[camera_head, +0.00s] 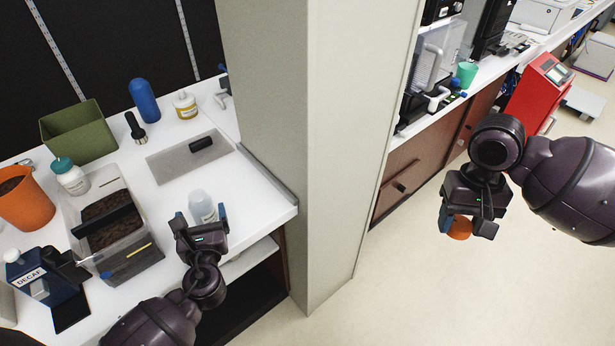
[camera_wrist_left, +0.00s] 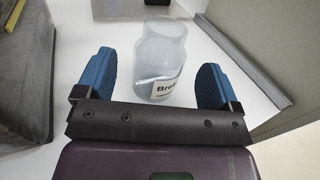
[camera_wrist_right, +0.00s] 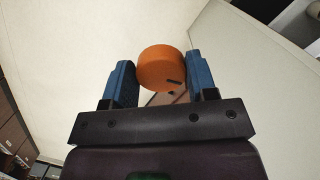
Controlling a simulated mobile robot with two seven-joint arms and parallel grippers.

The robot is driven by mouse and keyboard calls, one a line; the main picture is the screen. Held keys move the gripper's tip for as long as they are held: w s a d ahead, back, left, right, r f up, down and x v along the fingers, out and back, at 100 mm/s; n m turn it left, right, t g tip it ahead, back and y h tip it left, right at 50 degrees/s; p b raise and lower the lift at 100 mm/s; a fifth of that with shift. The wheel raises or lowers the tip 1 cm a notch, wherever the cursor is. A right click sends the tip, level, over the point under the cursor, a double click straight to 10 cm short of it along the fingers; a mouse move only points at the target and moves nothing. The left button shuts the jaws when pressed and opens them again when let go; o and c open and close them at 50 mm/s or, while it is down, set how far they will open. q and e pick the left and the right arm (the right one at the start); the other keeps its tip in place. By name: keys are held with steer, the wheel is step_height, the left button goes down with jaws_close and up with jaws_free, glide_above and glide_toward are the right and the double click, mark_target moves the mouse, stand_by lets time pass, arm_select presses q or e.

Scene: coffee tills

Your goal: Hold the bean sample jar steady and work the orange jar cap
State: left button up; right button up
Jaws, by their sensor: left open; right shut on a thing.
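The bean sample jar (camera_head: 202,206) is clear, with a white label, and stands upright and uncapped on the white counter near its front right. It also shows in the left wrist view (camera_wrist_left: 160,62). My left gripper (camera_head: 203,222) is open, with its blue fingers on either side of the jar (camera_wrist_left: 158,85) and gaps showing between. The orange jar cap (camera_head: 459,228) is in my right gripper (camera_head: 463,222), away from the counter over the floor. The right wrist view shows the cap (camera_wrist_right: 161,68) between the blue fingers, which are shut on it.
A clear bin of dark grounds (camera_head: 140,262) stands left of the jar. A grey mat (camera_head: 175,165) with a black item lies behind it. A tall beige pillar (camera_head: 310,120) stands between the counter and my right gripper. A red machine (camera_head: 537,95) is at the far right.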

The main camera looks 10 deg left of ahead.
arm_select(q)
steer(key=shift+x, duration=2.15)
steer(key=shift+c, duration=0.4)
steer(key=c, duration=1.2)
steer(key=o, duration=1.3)
